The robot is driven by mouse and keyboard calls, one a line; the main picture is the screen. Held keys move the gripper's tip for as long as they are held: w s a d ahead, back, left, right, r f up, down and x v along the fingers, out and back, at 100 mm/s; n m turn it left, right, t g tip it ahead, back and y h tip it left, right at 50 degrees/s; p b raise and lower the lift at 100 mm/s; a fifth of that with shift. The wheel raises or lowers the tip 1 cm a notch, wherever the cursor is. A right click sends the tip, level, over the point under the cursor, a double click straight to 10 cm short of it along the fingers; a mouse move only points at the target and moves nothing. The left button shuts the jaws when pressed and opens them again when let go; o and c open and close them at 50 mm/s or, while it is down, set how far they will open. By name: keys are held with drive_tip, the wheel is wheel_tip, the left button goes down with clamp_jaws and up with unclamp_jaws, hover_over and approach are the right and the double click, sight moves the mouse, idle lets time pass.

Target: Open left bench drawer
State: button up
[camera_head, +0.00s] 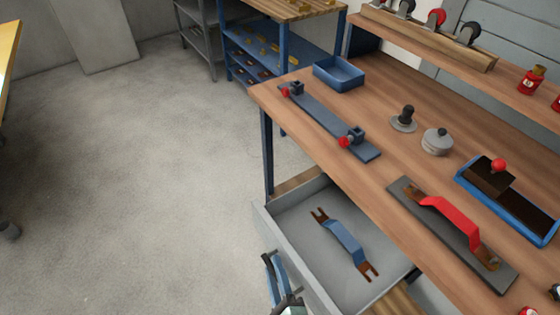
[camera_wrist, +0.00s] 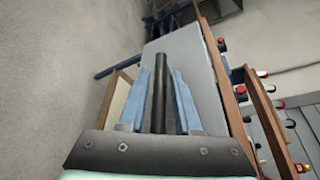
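The left bench drawer (camera_head: 283,208) is a grey metal box pulled well out from under the wooden bench top. A blue bar tool with brown forked ends (camera_head: 343,243) lies inside it. My gripper (camera_head: 275,280) is at the drawer's outer front face, low in the head view. In the wrist view its two blue fingers (camera_wrist: 162,85) lie close along both sides of the dark drawer handle (camera_wrist: 161,65) and appear shut on it. The grey drawer front (camera_wrist: 205,85) is behind the handle.
The bench top (camera_head: 385,105) holds a blue tray (camera_head: 338,73), a clamp rail (camera_head: 325,118), a red-handled trowel-like tool (camera_head: 450,220) and a blue bin (camera_head: 520,210). A blue shelf rack (camera_head: 285,40) stands behind. The floor left of the drawer is clear.

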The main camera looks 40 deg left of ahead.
drive_tip(key=v, duration=1.2)
drive_tip(key=shift+s+d+p, duration=0.2)
drive_tip(key=shift+d+p, duration=0.05)
drive_tip(key=shift+p, duration=0.15)
drive_tip(key=shift+r, duration=0.1)
